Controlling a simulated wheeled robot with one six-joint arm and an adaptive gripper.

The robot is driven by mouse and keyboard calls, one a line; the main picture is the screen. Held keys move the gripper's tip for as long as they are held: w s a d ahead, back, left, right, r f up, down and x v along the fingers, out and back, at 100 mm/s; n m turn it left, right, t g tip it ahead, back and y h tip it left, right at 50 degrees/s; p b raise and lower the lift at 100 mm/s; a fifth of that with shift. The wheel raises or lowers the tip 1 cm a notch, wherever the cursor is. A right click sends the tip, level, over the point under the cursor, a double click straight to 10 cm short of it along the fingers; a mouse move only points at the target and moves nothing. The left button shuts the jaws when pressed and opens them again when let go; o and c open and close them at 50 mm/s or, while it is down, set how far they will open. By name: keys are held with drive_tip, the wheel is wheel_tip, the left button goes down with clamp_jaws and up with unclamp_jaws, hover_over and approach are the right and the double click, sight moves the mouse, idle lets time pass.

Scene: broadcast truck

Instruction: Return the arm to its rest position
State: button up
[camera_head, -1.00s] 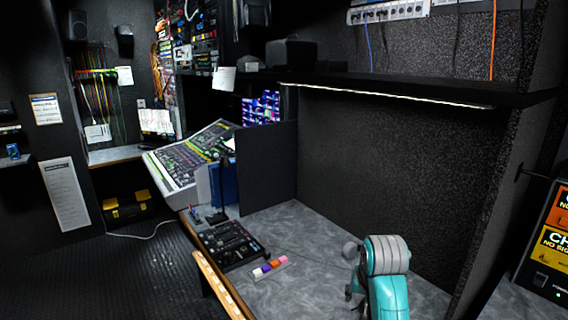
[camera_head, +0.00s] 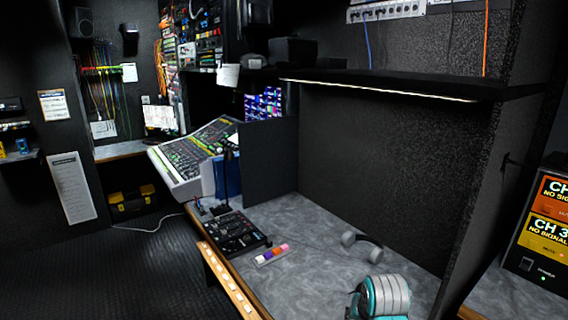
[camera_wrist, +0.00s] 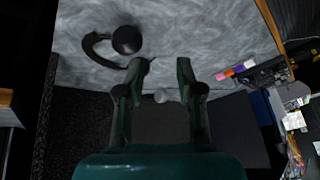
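My arm shows in the head view as a teal and grey link at the bottom edge, right of centre, low in front of the grey desk (camera_head: 315,225). My gripper itself is not visible in that view. In the wrist view my gripper (camera_wrist: 160,72) is open, its two dark fingers apart with nothing held between them.
Headphones (camera_head: 362,246) lie on the desk just beyond my arm and also show in the wrist view (camera_wrist: 112,44). A small control panel (camera_head: 234,236) and a strip of coloured blocks (camera_head: 271,255) are left. Dark partitions and a shelf (camera_head: 420,86) enclose the desk.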

drive_tip(key=s+f, duration=0.3)
drive_tip(key=f, duration=0.1)
drive_tip(key=s+f+t, duration=0.1)
drive_tip(key=s+f, duration=0.2)
drive_tip(key=f, duration=0.1)
drive_tip(key=s+f+t, duration=0.1)
drive_tip(key=s+f, duration=0.2)
drive_tip(key=f, duration=0.1)
drive_tip(key=shift+s+a+f+n, duration=0.1)
drive_tip(key=shift+s+n, duration=0.05)
drive_tip(key=shift+n, duration=0.15)
drive_tip(key=s+f+t, duration=0.1)
drive_tip(key=s+f, duration=0.1)
drive_tip(key=s, duration=0.5)
drive_tip(key=s+f+t, duration=0.1)
drive_tip(key=s+f, duration=0.2)
drive_tip(key=s, duration=0.4)
drive_tip(key=s+r+n+t, duration=0.1)
drive_tip(key=s+r+t, duration=0.25)
drive_tip(key=s, duration=1.05)
drive_tip(key=s+r+n+t, duration=0.1)
drive_tip(key=s+r+t, duration=0.1)
drive_tip(key=s+r, duration=1)
drive_tip(key=shift+s+a+r, duration=0.15)
drive_tip(key=shift+s, duration=0.4)
